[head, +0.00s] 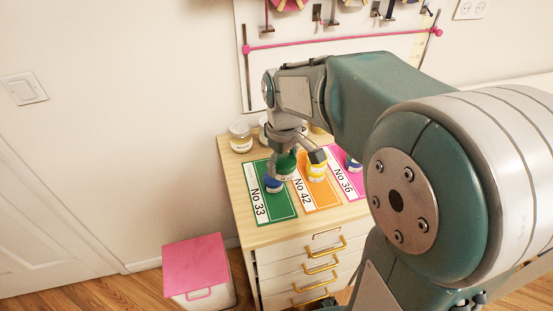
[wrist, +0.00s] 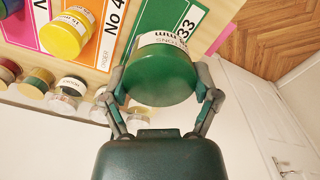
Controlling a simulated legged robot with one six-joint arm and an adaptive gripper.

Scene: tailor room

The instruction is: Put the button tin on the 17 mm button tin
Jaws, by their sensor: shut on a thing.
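My gripper (head: 288,158) is shut on a green button tin (wrist: 158,80) and holds it above the green No 33 card (head: 282,210). In the wrist view the tin sits between both fingers of my gripper (wrist: 160,92), its white label partly hidden. In the head view the held green tin (head: 286,168) is just behind and above a blue tin (head: 273,185) on the green card. I cannot tell whether they touch. A yellow tin (head: 317,172) stands on the orange No 42 card. No 17 mm marking is readable on any tin.
A pink card (head: 344,186), No 36, carries a blue tin (head: 353,164). Glass jars (head: 240,137) line the back of the wooden drawer top, by the wall. A pink-lidded bin (head: 196,264) stands on the floor at left. The front of the top is clear.

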